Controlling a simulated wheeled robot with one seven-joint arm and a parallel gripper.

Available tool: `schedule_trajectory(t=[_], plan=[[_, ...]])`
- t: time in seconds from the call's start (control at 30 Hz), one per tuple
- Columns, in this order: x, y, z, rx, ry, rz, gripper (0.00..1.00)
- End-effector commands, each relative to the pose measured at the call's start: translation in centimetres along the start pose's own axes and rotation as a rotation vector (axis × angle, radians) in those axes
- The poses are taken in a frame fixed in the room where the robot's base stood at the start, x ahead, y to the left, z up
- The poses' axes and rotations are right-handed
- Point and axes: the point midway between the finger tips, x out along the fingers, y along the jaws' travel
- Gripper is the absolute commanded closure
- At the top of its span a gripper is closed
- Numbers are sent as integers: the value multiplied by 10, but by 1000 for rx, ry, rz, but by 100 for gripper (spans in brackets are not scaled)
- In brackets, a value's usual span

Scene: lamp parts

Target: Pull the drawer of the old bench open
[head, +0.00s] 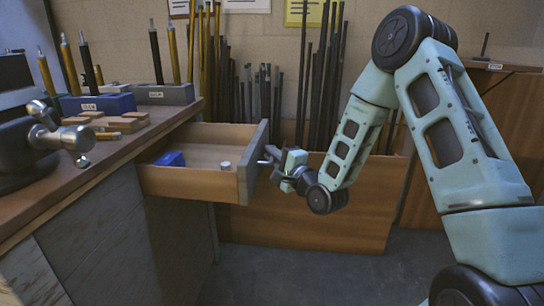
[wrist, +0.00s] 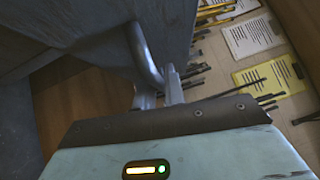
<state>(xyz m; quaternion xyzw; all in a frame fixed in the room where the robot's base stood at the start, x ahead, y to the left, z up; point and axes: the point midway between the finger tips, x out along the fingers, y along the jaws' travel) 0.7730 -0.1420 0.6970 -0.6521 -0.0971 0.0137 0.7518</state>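The bench drawer (head: 208,187) stands well out from the old bench (head: 125,215) in the head view, its inside open to view. A blue block (head: 171,159) and a small pale round piece (head: 225,165) lie in it. My gripper (head: 270,160) is at the outer side of the grey drawer front (head: 250,160). In the wrist view, the curved metal drawer handle (wrist: 146,55) runs down between my two fingers (wrist: 159,92), which look closed around it. The exact contact is partly hidden by the near edge of my gripper body.
A vise (head: 45,130), wooden blocks (head: 110,122) and tool holders (head: 97,104) stand on the bench top. Rods (head: 262,98) lean on the wall behind a wooden panel (head: 310,212). The floor (head: 300,275) in front of the panel looks clear.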

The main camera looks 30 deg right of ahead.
Motion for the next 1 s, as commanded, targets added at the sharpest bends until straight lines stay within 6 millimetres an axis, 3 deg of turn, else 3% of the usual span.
schedule_trajectory(t=[0.03,0.07,0.47,0.57,0.87,1.0], plan=[[0,1,0,0,-1,2,75],[0,1,0,0,-1,2,68],[-7,0,0,1,0,3,68],[-20,0,0,2,2,4,68],[-89,0,0,4,4,6,68],[-98,-5,0,4,1,6,68]])
